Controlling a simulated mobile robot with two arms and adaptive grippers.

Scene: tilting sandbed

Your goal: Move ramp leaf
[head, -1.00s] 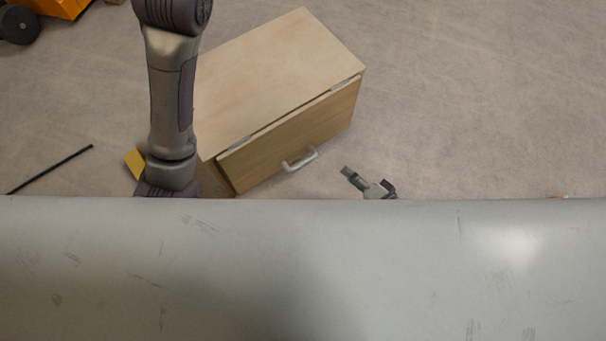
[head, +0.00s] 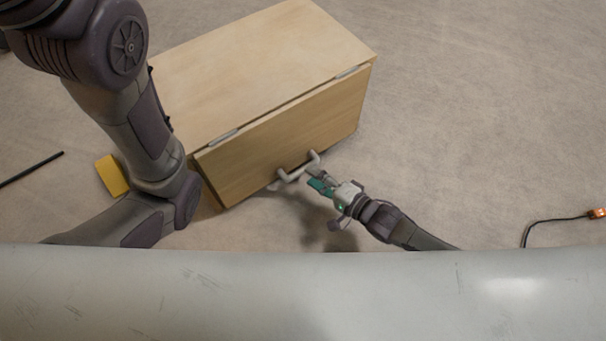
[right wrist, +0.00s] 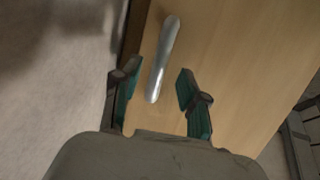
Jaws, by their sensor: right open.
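The ramp leaf (head: 330,118) is the wooden panel on the front of a wooden box, with metal hinges along its upper edge. It carries a pale metal bar handle (head: 297,167), which also shows in the right wrist view (right wrist: 165,52). My right gripper (head: 317,181) is open just in front of the handle. In the right wrist view, the near end of the handle appears between the two teal-padded fingers (right wrist: 153,86). No grip on it shows. My left arm crosses the left side of the head view, but its gripper is out of view.
The wooden box (head: 265,65) stands on a grey-brown floor. A yellow block (head: 112,175) and a black rod (head: 32,168) lie to its left. A black cable with an orange end (head: 597,213) lies at the right. The floor right of the box is open.

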